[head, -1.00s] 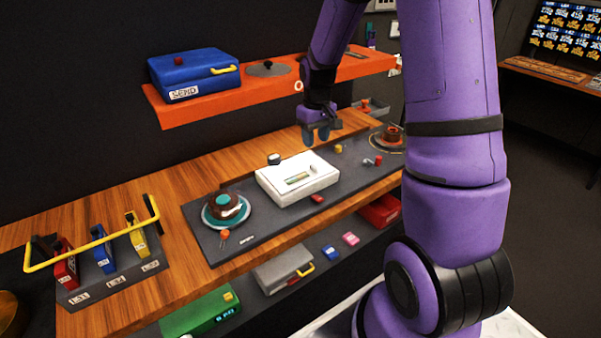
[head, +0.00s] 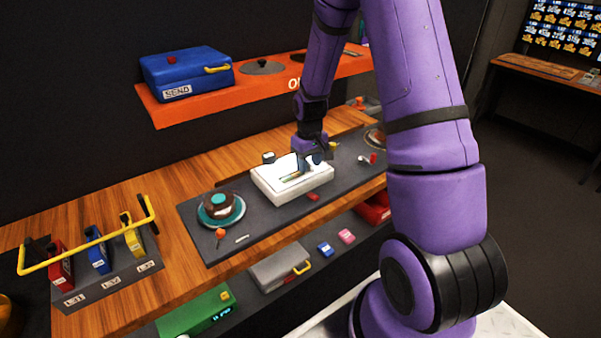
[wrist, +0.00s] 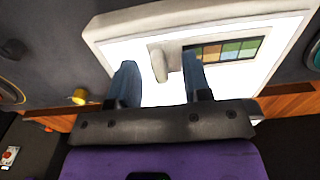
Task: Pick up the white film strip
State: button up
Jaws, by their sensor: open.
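A white light box (head: 265,190) stands on the dark panel, its bright top also filling the upper middle of the wrist view (wrist: 130,25). A strip with several coloured frames (wrist: 225,50) lies on that top, right of my fingers. A pale, narrow upright piece (wrist: 158,62) shows between my fingers at the strip's left end; I cannot tell whether it belongs to the strip. My gripper (wrist: 158,72) is open, pointing down over the box, its fingers on either side of the pale piece. In the head view my gripper (head: 306,166) partly hides the box top.
A cake on a teal plate (head: 221,208) stands left of the box. A small white piece (head: 242,239) lies on the panel near the front left. An orange shelf (head: 190,107) with a blue case (head: 186,75) overhangs behind. A yellow knob (wrist: 79,97) sits beside the box.

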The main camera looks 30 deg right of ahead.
jog(key=shift+c, duration=0.3)
grip_shut()
jog(key=shift+r, duration=0.1)
